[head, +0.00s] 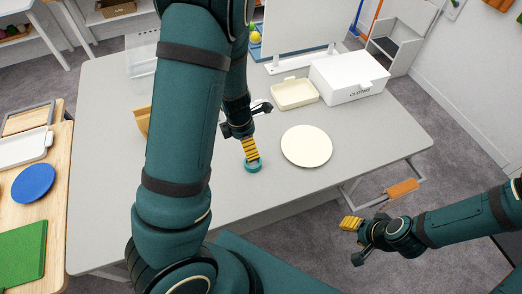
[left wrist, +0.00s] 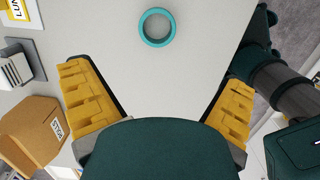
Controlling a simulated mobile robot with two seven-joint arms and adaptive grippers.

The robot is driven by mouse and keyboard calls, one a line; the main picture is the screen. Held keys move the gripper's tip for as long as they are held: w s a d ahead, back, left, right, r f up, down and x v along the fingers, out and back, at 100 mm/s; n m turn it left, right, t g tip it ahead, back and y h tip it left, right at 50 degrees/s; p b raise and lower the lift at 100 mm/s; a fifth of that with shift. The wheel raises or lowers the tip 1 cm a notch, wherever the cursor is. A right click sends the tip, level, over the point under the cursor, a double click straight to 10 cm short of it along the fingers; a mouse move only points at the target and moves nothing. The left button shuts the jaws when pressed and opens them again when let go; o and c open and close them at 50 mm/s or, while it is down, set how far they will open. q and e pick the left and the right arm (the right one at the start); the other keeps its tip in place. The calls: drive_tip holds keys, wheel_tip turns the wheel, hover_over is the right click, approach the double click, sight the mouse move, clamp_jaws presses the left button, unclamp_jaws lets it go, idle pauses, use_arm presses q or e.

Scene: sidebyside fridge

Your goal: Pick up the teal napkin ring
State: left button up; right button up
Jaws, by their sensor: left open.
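The teal napkin ring (head: 252,167) lies flat on the grey table, left of the round cream plate (head: 306,146). In the left wrist view the ring (left wrist: 157,43) shows whole near the top edge, with bare tabletop inside it. My left gripper (head: 250,153) is above the table, its yellow finger overlapping the ring's far edge in the head view. The left wrist view shows its fingers (left wrist: 156,95) spread wide and empty, with the ring ahead of the gap between them. My right gripper (head: 350,223) is off the table's front right; its opening is unclear.
A cream tray (head: 294,94) and a white box marked CLOTHS (head: 349,76) stand at the back right. A tan holder (left wrist: 33,130) shows in the left wrist view. My left arm hides much of the table's left half. The tabletop around the ring is clear.

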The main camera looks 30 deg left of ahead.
use_arm(q)
drive_tip(key=b, duration=0.3)
hover_over(254, 165)
drive_tip(key=s, duration=0.1)
drive_tip(key=f, duration=0.7)
drive_tip(key=shift+s+a+f, duration=0.1)
drive_tip(key=shift+a+f, duration=0.2)
drive_tip(key=shift+f, duration=0.5)
drive_tip(key=f+b, duration=0.1)
drive_tip(key=f, duration=0.1)
drive_tip(key=w+f, duration=0.1)
drive_tip(key=f, duration=0.2)
drive_tip(key=shift+d+b, duration=0.15)
drive_tip(key=shift+b, duration=0.2)
drive_tip(key=c, duration=1.1)
drive_tip(key=shift+o, duration=0.2)
